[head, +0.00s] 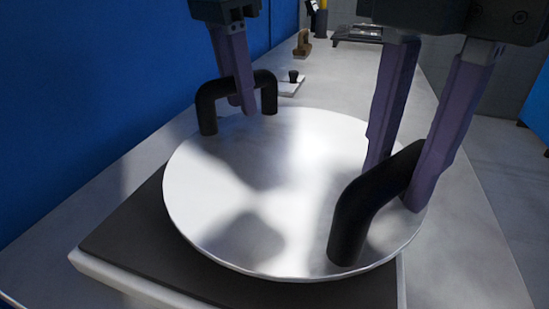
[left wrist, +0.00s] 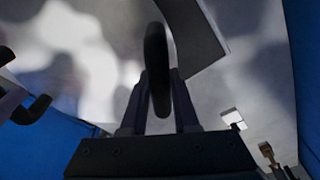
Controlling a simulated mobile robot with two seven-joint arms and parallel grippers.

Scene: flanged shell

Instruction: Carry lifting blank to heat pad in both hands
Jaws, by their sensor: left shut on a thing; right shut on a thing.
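The lifting blank (head: 270,180) is a pale round disc with two black arched handles. My left gripper (head: 242,108) is shut on the far left handle (head: 207,105), which also shows upright between its fingers in the left wrist view (left wrist: 157,60). My right gripper (head: 394,187) is shut on the near right handle (head: 352,220), one finger on each side. The heat pad (head: 135,240), a dark square slab on a white base, lies under the disc, showing at the left and front. I cannot tell whether the disc touches it. The disc hides most of the pad.
The grey bench (head: 465,240) runs away to the back, with free room right of the disc. Behind the left handle is a small white plate with a black knob (head: 293,76). A brown object (head: 303,43) stands farther back. A blue wall (head: 90,90) borders the left.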

